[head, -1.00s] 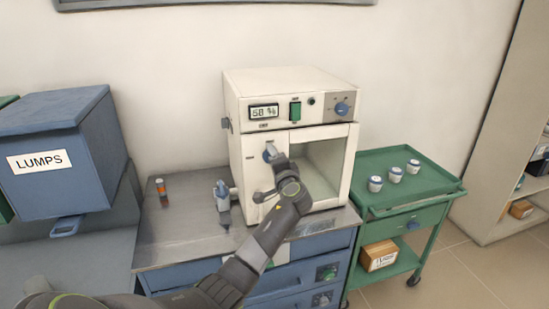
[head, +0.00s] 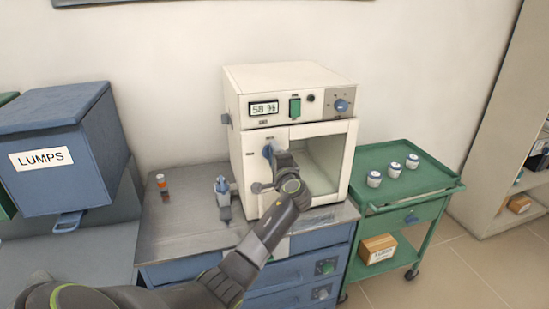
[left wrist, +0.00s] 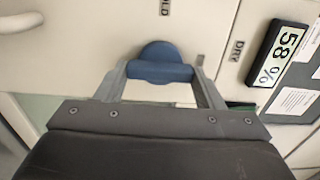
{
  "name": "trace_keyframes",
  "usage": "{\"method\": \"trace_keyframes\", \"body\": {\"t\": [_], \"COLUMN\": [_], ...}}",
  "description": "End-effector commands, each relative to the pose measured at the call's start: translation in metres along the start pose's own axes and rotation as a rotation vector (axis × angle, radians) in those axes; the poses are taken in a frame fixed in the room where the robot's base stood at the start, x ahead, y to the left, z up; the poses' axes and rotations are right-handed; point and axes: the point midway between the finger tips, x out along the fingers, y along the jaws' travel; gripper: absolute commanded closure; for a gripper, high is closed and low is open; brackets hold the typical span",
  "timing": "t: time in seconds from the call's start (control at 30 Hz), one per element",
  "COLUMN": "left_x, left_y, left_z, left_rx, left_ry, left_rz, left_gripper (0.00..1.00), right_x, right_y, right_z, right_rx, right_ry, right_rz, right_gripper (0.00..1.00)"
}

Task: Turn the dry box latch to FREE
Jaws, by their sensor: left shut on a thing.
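The dry box (head: 250,170) is a cream cabinet on the metal bench, with a small display and a windowed front. Its latch (head: 267,152) is a blue knob on the upper left of the front. It also shows in the left wrist view as a round blue base with a grip bar (left wrist: 160,72). My left gripper (head: 279,157) is at the latch, with one finger at each end of the bar, shut on it. Lettering ending in "OLD" and a "DRY" label show near the latch; I cannot read FREE. My right gripper is not in view.
A blue bin marked LUMPS (head: 50,150) stands at the left. A small orange-capped vial (head: 162,184) and a blue-and-grey device (head: 222,198) are on the bench left of the box. A green cart (head: 420,175) with three jars stands at the right.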

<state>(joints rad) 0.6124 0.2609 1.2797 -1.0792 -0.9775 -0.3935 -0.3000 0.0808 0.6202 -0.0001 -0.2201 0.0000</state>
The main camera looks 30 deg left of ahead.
Motion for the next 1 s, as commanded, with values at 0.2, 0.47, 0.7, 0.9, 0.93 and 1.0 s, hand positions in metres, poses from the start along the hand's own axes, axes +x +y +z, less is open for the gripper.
{"method": "trace_keyframes", "body": {"t": [0.2, 0.47, 0.7, 0.9, 0.93, 1.0], "left_x": [0.0, 0.0, -0.016, -0.05, -0.055, -0.069], "left_y": [0.001, 0.0, 0.003, 0.004, 0.003, 0.004], "left_z": [0.0, 0.0, -0.001, -0.001, -0.001, -0.001], "left_rx": [0.003, 0.001, 0.0, -0.002, -0.003, -0.003], "left_ry": [0.0, 0.0, 0.003, 0.002, 0.003, 0.003], "left_rz": [0.001, 0.0, 0.001, 0.001, 0.001, 0.003], "left_gripper": [0.16, 0.16, 0.16, 0.16, 0.16, 0.16], "right_x": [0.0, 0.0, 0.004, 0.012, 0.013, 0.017], "right_y": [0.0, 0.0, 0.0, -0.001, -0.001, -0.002], "right_z": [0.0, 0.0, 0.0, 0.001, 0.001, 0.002], "right_rx": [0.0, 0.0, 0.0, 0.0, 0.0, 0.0], "right_ry": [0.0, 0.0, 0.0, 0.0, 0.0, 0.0], "right_rz": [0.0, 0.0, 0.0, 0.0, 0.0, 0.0], "right_gripper": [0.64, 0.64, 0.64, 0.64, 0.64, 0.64]}}
